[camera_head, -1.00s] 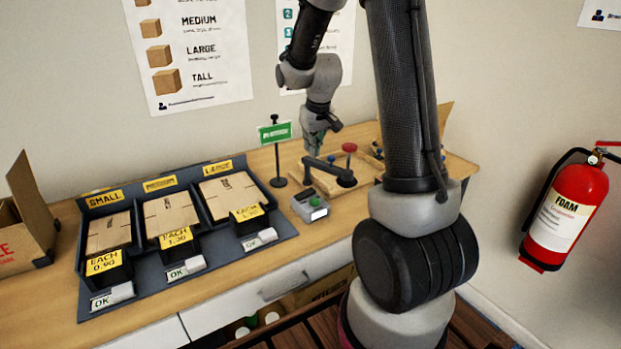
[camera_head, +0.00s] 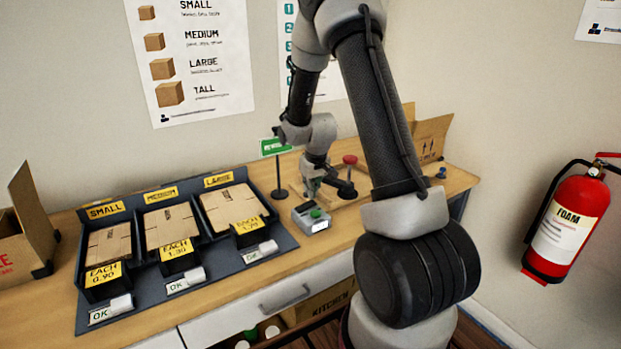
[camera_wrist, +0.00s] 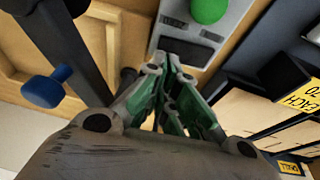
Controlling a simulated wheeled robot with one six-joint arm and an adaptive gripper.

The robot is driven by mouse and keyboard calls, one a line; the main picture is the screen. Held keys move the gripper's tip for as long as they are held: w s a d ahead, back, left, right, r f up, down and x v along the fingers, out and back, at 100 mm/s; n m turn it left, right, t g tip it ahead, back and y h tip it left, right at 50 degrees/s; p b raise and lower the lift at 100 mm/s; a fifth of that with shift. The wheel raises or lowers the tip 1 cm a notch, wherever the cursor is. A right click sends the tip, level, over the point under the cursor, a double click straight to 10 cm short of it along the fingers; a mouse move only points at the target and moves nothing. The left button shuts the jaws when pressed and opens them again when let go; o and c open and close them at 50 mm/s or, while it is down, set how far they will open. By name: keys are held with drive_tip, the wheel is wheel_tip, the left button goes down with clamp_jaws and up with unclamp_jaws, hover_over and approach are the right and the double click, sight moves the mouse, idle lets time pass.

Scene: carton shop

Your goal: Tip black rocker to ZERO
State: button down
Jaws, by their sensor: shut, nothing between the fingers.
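A small grey device (camera_head: 312,222) with a green button (camera_head: 316,213) and a lit white panel stands on the bench, to the right of the carton trays. In the wrist view the device (camera_wrist: 233,25) is at the top, with the green button (camera_wrist: 208,9) at the edge. A dark piece on its near end (camera_wrist: 186,52), seemingly the black rocker, lies just beyond my fingertips; its tilt and any ZERO mark are unreadable. My gripper (camera_head: 311,194) is shut and empty, pointing down just behind the device. Its green-sided fingers (camera_wrist: 172,84) show close to the dark piece; contact cannot be told.
A dark lever arm (camera_head: 338,185) and a red knob (camera_head: 350,160) stand right behind the gripper. A green sign on a post (camera_head: 279,178) is close left. Carton trays (camera_head: 287,243) fill the left bench. A blue knob (camera_wrist: 42,92) shows in the wrist view.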

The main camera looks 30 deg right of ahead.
drive_tip(key=shift+d+f, duration=0.1)
drive_tip(key=shift+f, duration=0.6)
drive_tip(key=shift+d+f, duration=0.3)
drive_tip(key=shift+f, duration=0.25)
drive_tip(key=shift+a, duration=0.1)
drive_tip(key=shift+a+r, duration=0.4)
drive_tip(key=shift+a, duration=0.25)
